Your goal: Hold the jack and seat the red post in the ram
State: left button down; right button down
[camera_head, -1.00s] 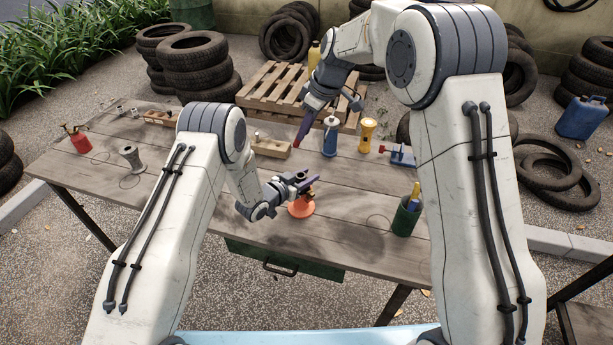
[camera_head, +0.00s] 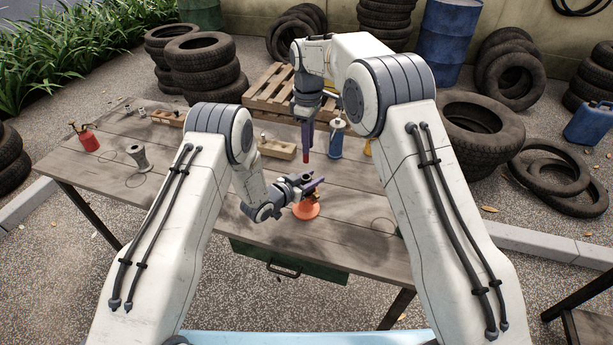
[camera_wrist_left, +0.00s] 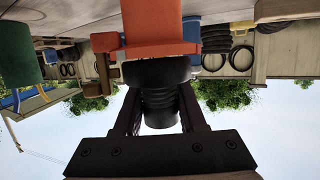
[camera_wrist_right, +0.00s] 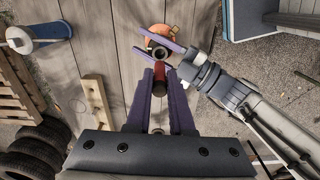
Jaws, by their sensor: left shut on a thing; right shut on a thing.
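The jack has an orange base (camera_head: 307,210) on the table and a dark ribbed ram, which shows in the left wrist view (camera_wrist_left: 160,98). My left gripper (camera_head: 312,186) is shut around the ram from the side. The red post (camera_head: 307,156) points down from my right gripper (camera_head: 307,125), which is shut on it, above the jack in the head view. In the right wrist view the post (camera_wrist_right: 160,76) points at the ram's open top (camera_wrist_right: 158,53) and appears slightly apart from it.
A blue bottle (camera_head: 336,142) and a wooden block (camera_head: 277,149) stand behind the jack. A red oil can (camera_head: 87,138) and a grey spool (camera_head: 138,157) are at the left. The table (camera_head: 200,215) is bare in front of the jack.

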notch_tip(320, 180, down, 8)
jog(key=shift+f, duration=0.2)
dwell(0.3)
jog(key=shift+f, duration=0.2)
jog(key=c, duration=0.8)
grip_release()
jog(key=shift+r, duration=0.1)
